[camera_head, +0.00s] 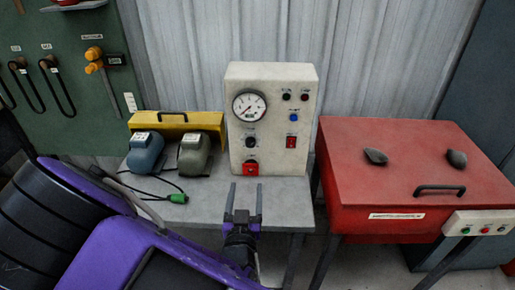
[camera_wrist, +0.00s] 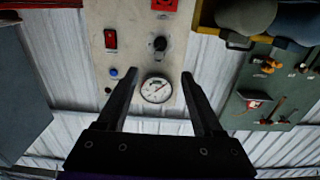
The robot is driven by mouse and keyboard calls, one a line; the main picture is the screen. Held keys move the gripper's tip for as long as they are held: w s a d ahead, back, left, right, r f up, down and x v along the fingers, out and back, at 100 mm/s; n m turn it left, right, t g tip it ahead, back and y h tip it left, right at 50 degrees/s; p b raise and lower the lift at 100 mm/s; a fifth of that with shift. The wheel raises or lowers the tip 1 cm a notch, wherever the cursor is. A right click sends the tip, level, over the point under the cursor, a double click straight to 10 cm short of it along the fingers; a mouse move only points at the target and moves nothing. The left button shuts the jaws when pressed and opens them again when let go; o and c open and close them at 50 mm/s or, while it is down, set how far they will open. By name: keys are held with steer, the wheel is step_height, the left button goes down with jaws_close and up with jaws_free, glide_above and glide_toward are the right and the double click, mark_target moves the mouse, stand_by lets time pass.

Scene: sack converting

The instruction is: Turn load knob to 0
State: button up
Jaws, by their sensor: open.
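A cream control box (camera_head: 234,82) stands on the grey table. A black knob (camera_head: 250,142) sits on its front below a round white gauge (camera_head: 249,105); its label is too small to read. The knob shows upright-down in the wrist view (camera_wrist: 159,44), above the gauge (camera_wrist: 156,89), as that picture is inverted. My gripper (camera_head: 246,190) is open and empty, in front of the box and lower than the knob in the head view. In the wrist view my gripper's fingers (camera_wrist: 159,75) stand apart on either side of the gauge. The knob's setting cannot be read.
The box also bears a red switch (camera_head: 291,142), a blue button (camera_head: 293,117) and a red square fitting (camera_head: 250,168). Blue and olive devices (camera_head: 146,152) and a yellow case (camera_head: 186,121) stand left of it. A red cabinet (camera_head: 400,155) is at right.

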steer(key=w+b, duration=0.1)
steer(key=b, duration=0.9)
glide_toward(250, 145)
steer(key=w, duration=0.8)
steer(key=shift+w+d, duration=0.15)
steer(key=shift+w, duration=0.05)
jaws_close()
